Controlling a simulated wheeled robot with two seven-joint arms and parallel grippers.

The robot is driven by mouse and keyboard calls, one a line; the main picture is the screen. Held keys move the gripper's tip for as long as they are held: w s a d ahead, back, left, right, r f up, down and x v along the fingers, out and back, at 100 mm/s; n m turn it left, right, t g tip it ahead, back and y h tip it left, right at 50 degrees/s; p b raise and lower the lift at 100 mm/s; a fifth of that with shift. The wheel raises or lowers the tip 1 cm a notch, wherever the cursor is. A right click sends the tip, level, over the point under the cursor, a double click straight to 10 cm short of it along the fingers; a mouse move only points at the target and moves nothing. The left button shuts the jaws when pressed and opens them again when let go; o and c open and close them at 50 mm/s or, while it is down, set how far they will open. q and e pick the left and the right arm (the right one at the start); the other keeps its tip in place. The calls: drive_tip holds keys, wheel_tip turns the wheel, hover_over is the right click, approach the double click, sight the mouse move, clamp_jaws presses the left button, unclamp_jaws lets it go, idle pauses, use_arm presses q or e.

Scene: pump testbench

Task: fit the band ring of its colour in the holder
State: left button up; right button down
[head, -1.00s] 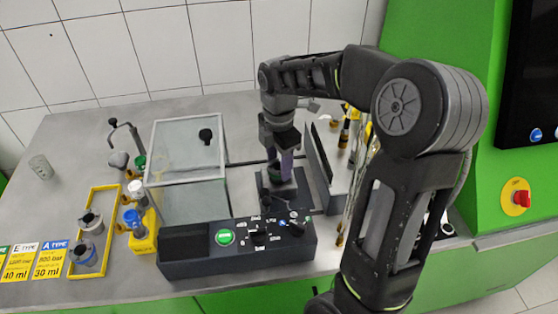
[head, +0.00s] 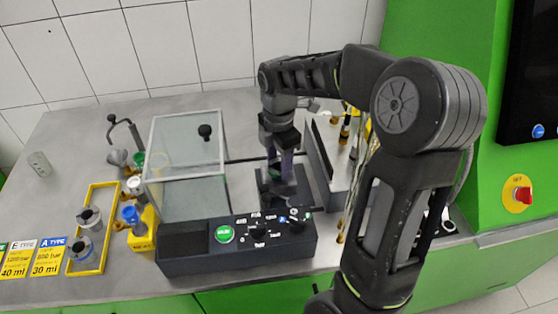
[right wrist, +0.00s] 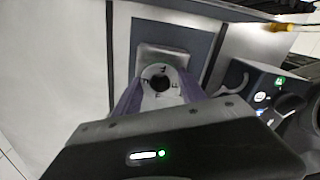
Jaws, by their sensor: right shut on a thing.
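My right gripper (head: 287,180) points down over a dark base plate (head: 275,200) behind the control box. In the right wrist view its purple-tinted fingers (right wrist: 160,95) are shut on a light grey round piece (right wrist: 160,72) with a dark central hole and dark marks around it. A pale square block lies right behind this piece; I cannot tell whether they touch. A blue-banded part (head: 130,215) stands in a yellow holder (head: 142,243) at the left. No coloured band shows clearly on the held piece. My left gripper is out of view.
A clear cover box (head: 190,165) with a black knob stands left of my right gripper. The control box (head: 180,258) with a green button is in front. A yellow frame (head: 105,262) holds grey cylinders. A low grey wall (head: 318,165) stands close on the right.

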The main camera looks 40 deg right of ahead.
drive_tip(key=shift+f, duration=0.35)
drive_tip(key=shift+f+b, duration=0.4)
idle(0.6)
drive_tip(key=c, duration=0.6)
unclamp_jaws()
drive_tip(key=shift+s, duration=0.1)
wheel_tip(320, 180, up, 7)
drive_tip(key=p, duration=0.5)
drive_tip(key=shift+p, duration=0.3)
idle(0.3)
